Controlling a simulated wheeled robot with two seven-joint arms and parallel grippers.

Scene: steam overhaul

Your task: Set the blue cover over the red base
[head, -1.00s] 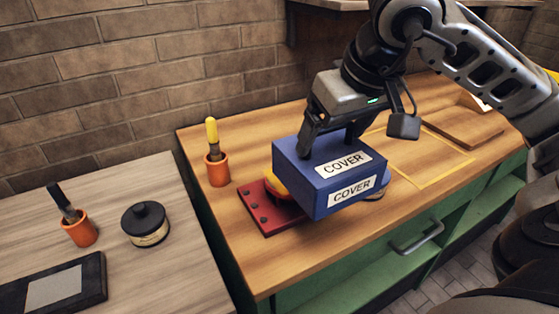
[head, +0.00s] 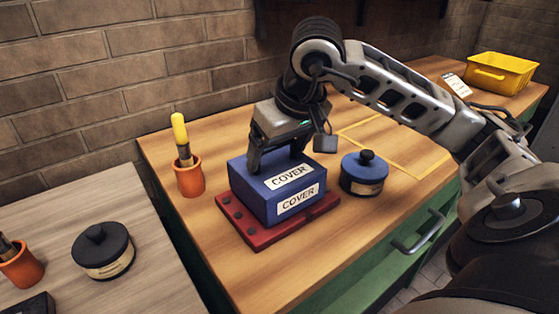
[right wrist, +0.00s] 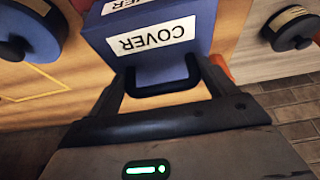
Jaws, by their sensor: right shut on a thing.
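The blue cover (head: 280,187) is a box with white COVER labels; it also shows in the right wrist view (right wrist: 152,62). It is upright over the red base (head: 262,238), a flat plate with dark bolts along its left side. Its lower edge appears to meet the plate, though a small gap cannot be ruled out. The cover hides the middle of the base. My right gripper (head: 277,160) is above the cover, shut on the dark handle on its top, which shows in the right wrist view. My left gripper is not in view.
A blue lidded tin (head: 364,175) stands close right of the base. An orange pot (head: 189,178) with a yellow-handled brush stands to its left. A yellow outline (head: 418,170) marks clear tabletop at right. A yellow bin (head: 500,75) is far right. A black-lidded tin (head: 103,250) is on the left table.

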